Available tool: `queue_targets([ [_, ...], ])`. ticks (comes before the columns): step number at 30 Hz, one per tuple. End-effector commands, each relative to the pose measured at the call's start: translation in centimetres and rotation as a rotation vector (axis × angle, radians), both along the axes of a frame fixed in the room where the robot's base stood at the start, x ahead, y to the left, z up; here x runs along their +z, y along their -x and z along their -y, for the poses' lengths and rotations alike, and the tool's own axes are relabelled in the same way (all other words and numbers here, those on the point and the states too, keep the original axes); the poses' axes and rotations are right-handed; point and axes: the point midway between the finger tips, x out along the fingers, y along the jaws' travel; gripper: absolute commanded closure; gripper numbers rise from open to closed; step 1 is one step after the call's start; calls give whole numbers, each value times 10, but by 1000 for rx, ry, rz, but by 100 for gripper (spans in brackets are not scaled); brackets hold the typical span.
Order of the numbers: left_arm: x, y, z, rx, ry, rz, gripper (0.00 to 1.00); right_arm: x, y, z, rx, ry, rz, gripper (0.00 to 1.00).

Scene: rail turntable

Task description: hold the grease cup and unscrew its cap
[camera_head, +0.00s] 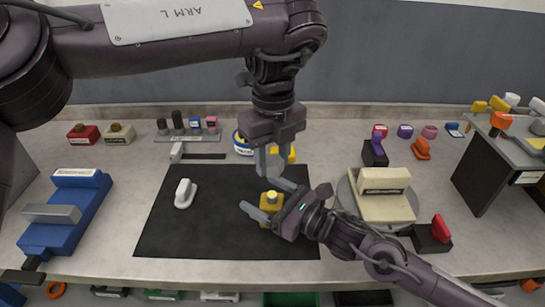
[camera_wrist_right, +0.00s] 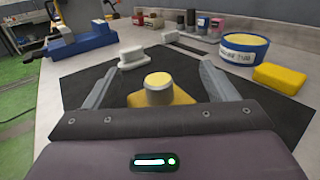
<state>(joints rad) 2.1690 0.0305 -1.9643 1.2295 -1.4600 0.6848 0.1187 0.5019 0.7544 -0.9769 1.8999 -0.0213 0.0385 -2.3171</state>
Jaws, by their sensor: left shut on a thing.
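The grease cup (camera_head: 271,198) stands upright on the dark mat, with a yellow body. In the right wrist view, the cup (camera_wrist_right: 159,92) shows a grey collar with a yellow round top. My right gripper (camera_head: 266,194) is open, its fingers on either side of the cup with gaps; the wide-apart fingers also show in the right wrist view (camera_wrist_right: 155,82). My left gripper (camera_head: 270,170) points down just above the cup, apart from it. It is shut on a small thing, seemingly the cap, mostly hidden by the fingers.
Behind the left gripper are a round tub (camera_head: 241,145) and a yellow block (camera_head: 291,155). A white handled piece (camera_head: 185,193) lies on the mat (camera_head: 170,235). A blue fixture (camera_head: 62,222) stands left, a turntable with a cream block (camera_head: 382,207) right. The mat's left part is mostly clear.

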Motion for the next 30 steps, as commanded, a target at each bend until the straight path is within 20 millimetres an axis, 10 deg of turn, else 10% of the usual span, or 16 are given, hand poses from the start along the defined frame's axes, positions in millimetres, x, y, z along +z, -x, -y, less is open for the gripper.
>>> queue_targets([
  [14,0,0,0,0,0,0,92,-2,5,8,-1,2,-2,11],
  [30,0,0,0,0,0,0,92,-2,60,87,-2,3,-2,11],
])
